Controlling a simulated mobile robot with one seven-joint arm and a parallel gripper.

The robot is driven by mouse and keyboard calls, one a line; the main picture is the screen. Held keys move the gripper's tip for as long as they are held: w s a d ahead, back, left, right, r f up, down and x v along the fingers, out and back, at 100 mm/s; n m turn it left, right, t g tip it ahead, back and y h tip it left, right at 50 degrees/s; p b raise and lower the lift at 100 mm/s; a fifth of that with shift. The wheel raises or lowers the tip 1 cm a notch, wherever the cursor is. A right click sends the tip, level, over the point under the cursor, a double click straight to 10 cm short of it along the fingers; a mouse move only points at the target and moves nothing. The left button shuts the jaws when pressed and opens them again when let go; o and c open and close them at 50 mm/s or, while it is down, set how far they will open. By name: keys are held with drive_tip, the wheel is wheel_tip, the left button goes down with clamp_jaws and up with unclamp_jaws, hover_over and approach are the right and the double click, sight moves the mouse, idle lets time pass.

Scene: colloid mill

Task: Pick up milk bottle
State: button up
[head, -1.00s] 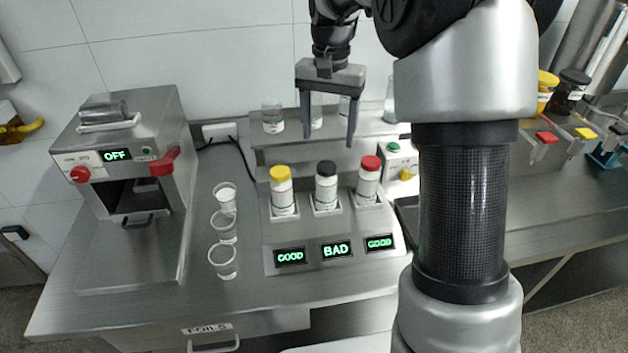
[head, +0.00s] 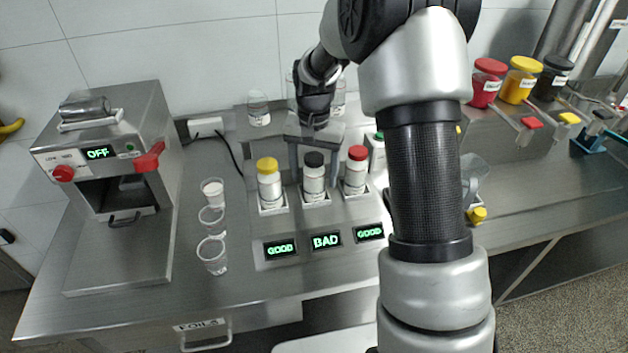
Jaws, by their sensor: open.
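Three white bottles stand upright in a row of square holders: one with a yellow cap (head: 269,182), one with a black cap (head: 314,180) and one with a red cap (head: 355,172). I cannot tell which the task calls the milk bottle. My gripper (head: 314,176) is open and points down at the black-capped bottle. In the picture its fingers lie to the left and right of that bottle, with the cap below the palm. I cannot tell whether the fingers are level with it in depth or a little behind.
Displays in front of the holders read GOOD (head: 281,249), BAD (head: 326,240) and GOOD (head: 370,232). Clear cups (head: 212,255) stand to the left. A steel machine reading OFF (head: 97,153) is further left. A glass container (head: 258,112) sits on the shelf behind.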

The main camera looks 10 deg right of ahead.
drive_tip(key=shift+f, duration=0.95)
drive_tip(key=shift+r, duration=0.1)
drive_tip(key=c, duration=1.3)
